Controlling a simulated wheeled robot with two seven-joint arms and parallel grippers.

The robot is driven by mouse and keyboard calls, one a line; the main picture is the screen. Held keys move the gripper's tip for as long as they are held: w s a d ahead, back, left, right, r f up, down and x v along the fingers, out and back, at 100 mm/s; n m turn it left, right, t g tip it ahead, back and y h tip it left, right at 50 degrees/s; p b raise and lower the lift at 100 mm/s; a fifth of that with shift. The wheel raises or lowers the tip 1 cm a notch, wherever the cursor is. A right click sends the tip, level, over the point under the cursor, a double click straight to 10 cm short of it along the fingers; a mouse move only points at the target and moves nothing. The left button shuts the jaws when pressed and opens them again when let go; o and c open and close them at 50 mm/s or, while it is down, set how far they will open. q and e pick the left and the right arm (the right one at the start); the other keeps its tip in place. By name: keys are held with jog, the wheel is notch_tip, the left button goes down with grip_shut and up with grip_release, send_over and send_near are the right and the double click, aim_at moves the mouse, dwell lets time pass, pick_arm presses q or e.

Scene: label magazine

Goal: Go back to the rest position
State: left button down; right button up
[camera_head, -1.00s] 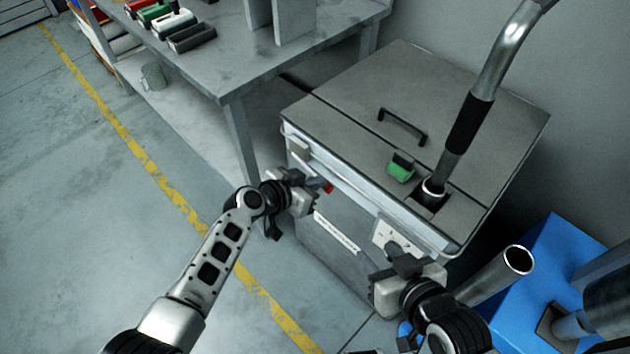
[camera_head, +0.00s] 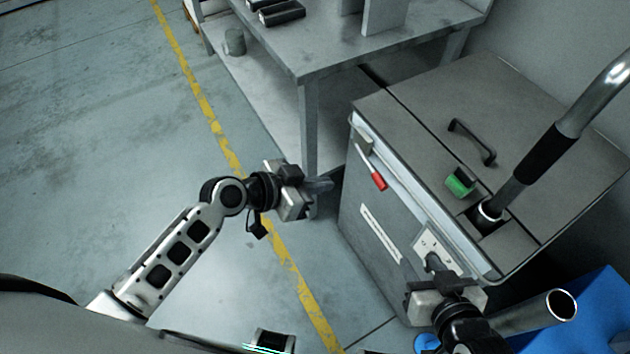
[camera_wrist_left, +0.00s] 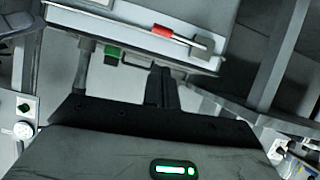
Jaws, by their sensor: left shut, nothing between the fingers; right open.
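My left gripper (camera_head: 318,187) is shut and empty. It hangs in the air to the left of the grey cabinet (camera_head: 372,180), clear of its front. In the left wrist view its closed fingers (camera_wrist_left: 160,88) point toward the cabinet, with nothing between them. My right gripper (camera_head: 434,262) is in front of the white panel (camera_head: 432,242) low on the cabinet front; the gap between its fingers is hard to see, and I cannot tell whether it touches the panel.
A workbench (camera_head: 330,55) stands behind. A blue box (camera_head: 585,320) is at the lower right. The floor at left is open.

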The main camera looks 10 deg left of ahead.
pick_arm(q)
jog(key=s+a+f+n+t+y, duration=0.2)
jog(key=s+a+n+y, duration=0.4)
jog(key=s, duration=0.6)
jog(key=shift+a+n+t+y, duration=0.3)
jog(key=shift+a+n+t, duration=0.3)
jog(key=shift+a, duration=0.2)
dwell(1.2)
